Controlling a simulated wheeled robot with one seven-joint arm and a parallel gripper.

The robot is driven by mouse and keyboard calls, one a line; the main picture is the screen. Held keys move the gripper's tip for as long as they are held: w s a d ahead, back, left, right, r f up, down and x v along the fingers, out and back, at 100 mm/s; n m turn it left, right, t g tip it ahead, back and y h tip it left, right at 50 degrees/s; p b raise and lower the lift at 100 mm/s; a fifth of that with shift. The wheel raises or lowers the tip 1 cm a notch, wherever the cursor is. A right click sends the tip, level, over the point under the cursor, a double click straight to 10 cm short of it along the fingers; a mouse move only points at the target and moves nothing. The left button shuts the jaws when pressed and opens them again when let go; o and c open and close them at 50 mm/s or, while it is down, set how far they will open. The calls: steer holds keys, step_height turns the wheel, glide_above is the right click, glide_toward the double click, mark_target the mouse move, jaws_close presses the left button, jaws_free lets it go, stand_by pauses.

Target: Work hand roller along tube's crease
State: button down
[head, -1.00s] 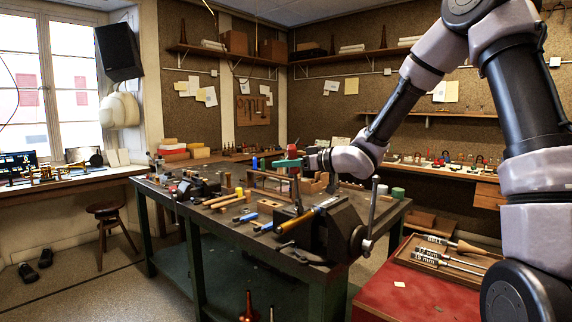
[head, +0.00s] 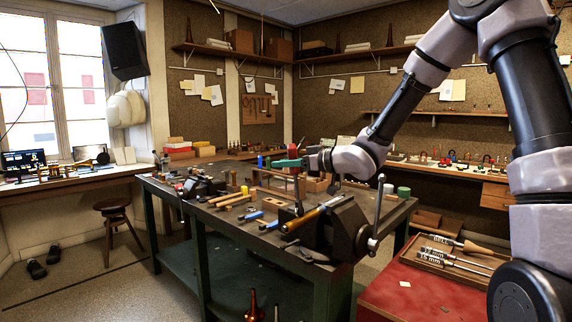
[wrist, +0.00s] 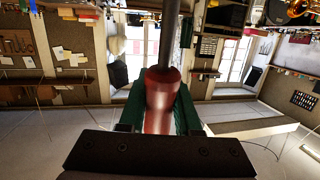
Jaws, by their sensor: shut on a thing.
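My gripper (head: 287,163) has green fingers and hangs above the middle of the workbench. It is shut on the hand roller. In the wrist view the roller's red-brown handle (wrist: 160,108) sits between the green fingers, with a dark steel shaft running on from it. In the head view the roller stands roughly upright, small and partly hidden by the fingers. The brass-coloured tube (head: 313,215) lies slanted at the dark vise (head: 336,236) on the bench's near corner. The roller's lower end shows close to the tube; I cannot tell whether they touch. The crease is too small to see.
The bench (head: 222,214) carries wooden-handled and blue-handled tools left of the vise. The vise's upright lever (head: 379,212) stands right of the tube. A red cabinet top (head: 390,300) with a tool tray (head: 455,262) is at the near right.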

steer(key=shift+s+a, duration=0.35)
steer(key=shift+s, duration=0.15)
steer(key=shift+s+a, duration=0.3)
steer(key=shift+s, duration=0.05)
steer(key=shift+r, duration=0.1)
